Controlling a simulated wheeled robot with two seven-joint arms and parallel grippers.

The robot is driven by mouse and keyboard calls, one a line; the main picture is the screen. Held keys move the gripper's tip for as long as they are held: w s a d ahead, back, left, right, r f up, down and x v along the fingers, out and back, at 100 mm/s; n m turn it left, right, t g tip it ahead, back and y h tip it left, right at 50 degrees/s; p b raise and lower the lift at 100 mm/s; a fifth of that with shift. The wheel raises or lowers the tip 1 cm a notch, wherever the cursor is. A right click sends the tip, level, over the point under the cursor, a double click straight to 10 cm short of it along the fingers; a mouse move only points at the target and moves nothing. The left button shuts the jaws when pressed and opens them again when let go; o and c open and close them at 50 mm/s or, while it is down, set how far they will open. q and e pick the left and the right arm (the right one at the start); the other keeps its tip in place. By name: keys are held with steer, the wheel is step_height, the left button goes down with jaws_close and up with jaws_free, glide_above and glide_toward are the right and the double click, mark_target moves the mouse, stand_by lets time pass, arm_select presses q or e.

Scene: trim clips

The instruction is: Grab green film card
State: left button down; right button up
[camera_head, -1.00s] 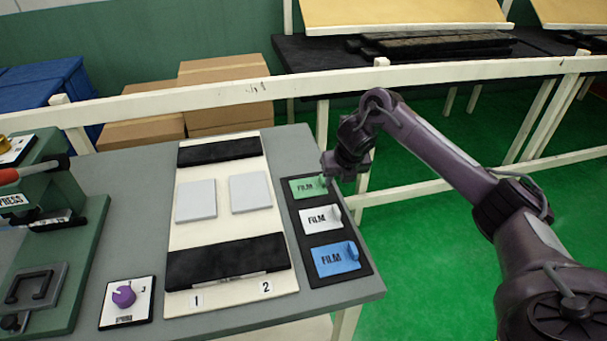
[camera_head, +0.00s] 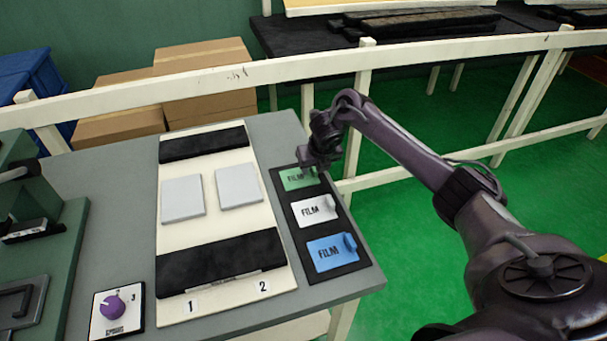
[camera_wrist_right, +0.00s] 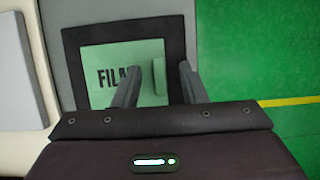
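The green film card (camera_head: 297,179) lies at the far end of the black tray (camera_head: 316,278), marked FILM, with a raised tab at its right side. In the right wrist view the green card (camera_wrist_right: 108,62) lies ahead of the fingers, its tab (camera_wrist_right: 158,80) between them. My right gripper (camera_head: 312,168) is over the card's right side. In the wrist view its two fingers (camera_wrist_right: 160,80) are apart, one on each side of the tab; whether they touch it I cannot tell. My left gripper is not in view.
A white film card (camera_head: 314,210) and a blue one (camera_head: 331,252) lie nearer in the same tray. A cream board (camera_head: 215,228) with two grey pads (camera_head: 183,198) is to the left. A white rail (camera_head: 300,69) runs behind the table.

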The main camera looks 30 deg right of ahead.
jaws_close()
steer(key=shift+r, duration=0.2)
